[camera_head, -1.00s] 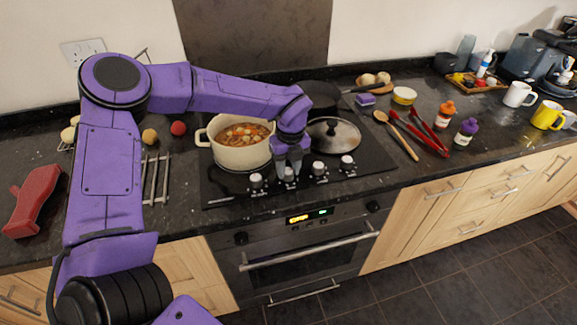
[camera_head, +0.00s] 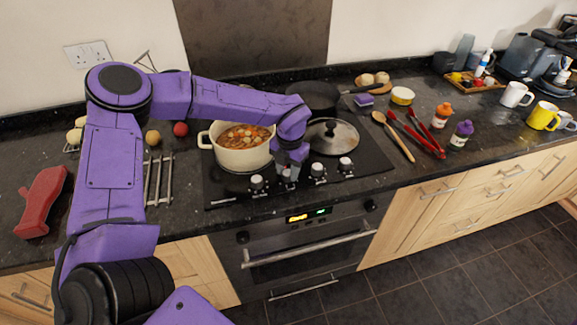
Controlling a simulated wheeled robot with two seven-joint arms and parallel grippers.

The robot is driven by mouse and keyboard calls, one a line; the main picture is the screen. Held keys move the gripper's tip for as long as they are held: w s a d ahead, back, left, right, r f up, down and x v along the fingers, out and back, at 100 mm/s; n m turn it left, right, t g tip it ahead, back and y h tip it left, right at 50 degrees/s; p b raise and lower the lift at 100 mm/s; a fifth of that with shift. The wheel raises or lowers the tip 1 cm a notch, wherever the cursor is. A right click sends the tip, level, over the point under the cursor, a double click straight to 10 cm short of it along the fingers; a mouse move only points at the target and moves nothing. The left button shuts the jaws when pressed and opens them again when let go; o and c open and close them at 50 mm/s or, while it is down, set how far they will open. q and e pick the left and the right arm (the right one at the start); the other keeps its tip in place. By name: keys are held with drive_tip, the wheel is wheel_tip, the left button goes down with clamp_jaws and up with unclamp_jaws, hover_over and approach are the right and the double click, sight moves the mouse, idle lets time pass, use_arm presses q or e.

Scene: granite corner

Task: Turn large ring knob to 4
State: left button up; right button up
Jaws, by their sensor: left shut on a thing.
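A row of white-topped control knobs runs along the front of the black hob (camera_head: 375,165). My left gripper (camera_head: 288,173) points down over the second knob from the left (camera_head: 287,178) and is shut on it, hiding most of it. The leftmost knob (camera_head: 257,183) and the two to the right, a third knob (camera_head: 318,170) and the rightmost knob (camera_head: 346,164), are clear of the gripper. The number marks are too small to read. My right gripper is not in view.
A lidded pan (camera_head: 330,137) and a dark pan (camera_head: 315,96) are behind and to the right. A wooden spoon (camera_head: 395,138) and red tongs (camera_head: 418,136) lie right of the hob. The oven (camera_head: 310,250) is below.

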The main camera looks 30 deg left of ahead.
sight(287, 174)
use_arm(q)
drive_tip(key=m, duration=0.1)
drive_tip(key=m+p, duration=0.1)
drive_tip(key=m, duration=0.2)
drive_tip(key=shift+s+f+p, duration=0.1)
drive_tip(key=shift+s+p, duration=0.15)
drive_tip(key=shift+p, duration=0.15)
drive_tip(key=shift+f+m+p, duration=0.1)
drive_tip(key=shift+m+p, duration=0.35)
drive_tip(key=shift+m, duration=0.85)
drive_tip(key=o, duration=1)
drive_tip(key=shift+o, duration=0.2)
drive_tip(key=shift+w, duration=0.1)
drive_tip(key=shift+r, duration=0.3)
wheel_tip(287, 174, up, 10)
drive_tip(key=b, duration=0.2)
drive_tip(key=shift+d, duration=0.15)
